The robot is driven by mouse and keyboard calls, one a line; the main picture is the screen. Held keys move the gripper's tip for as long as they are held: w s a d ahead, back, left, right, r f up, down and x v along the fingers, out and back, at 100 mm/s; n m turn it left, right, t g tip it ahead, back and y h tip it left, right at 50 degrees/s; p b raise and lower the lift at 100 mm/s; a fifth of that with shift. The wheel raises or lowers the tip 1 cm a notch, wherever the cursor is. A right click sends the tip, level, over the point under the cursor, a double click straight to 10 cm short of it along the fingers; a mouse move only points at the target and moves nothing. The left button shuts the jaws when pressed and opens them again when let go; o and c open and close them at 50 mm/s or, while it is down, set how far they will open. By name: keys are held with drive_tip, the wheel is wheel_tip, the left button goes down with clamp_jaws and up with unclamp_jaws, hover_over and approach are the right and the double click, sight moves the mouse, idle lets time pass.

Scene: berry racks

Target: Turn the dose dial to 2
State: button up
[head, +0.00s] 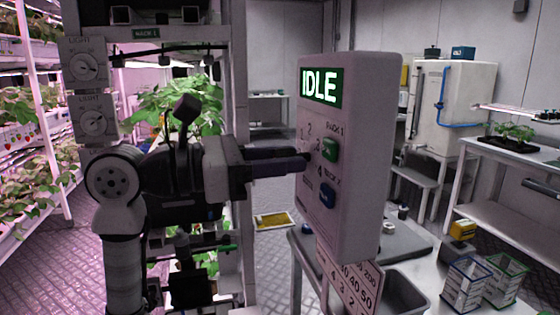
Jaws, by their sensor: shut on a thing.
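The white control box (355,150) stands at the right of centre in the head view, with a green display (321,87) reading IDLE. The numbers 1, 2, 3 and 4 run in an arc on its front, around the dose dial. My gripper (300,162) reaches in from the left, level, with its dark fingers shut at the dial's place. The fingers hide nearly all of the dial, so I cannot tell which number it points to.
A green button (330,149) and a blue button (327,195) sit just right of the fingers, close to them. A numbered plate (350,280) is below the box. A grey bin (408,292) and wire-like cartons (466,285) stand on the bench to the right.

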drive_tip(key=m+b, duration=0.3)
drive_tip(key=m, duration=0.1)
drive_tip(key=shift+f+m+b, duration=0.15)
drive_tip(key=shift+m+b, duration=0.15)
drive_tip(key=m+b, duration=0.2)
drive_tip(key=m, duration=0.3)
drive_tip(key=shift+b, duration=0.3)
drive_tip(key=m+b, duration=0.1)
drive_tip(key=m, duration=0.3)
drive_tip(key=shift+m, duration=0.4)
drive_tip(key=m+b, duration=0.1)
drive_tip(key=m, duration=0.3)
drive_tip(key=shift+m, duration=0.4)
drive_tip(key=o, duration=1)
drive_tip(key=shift+c, duration=0.2)
drive_tip(key=shift+a, duration=0.1)
drive_tip(key=v, duration=1.3)
drive_tip(key=shift+a+b, duration=0.3)
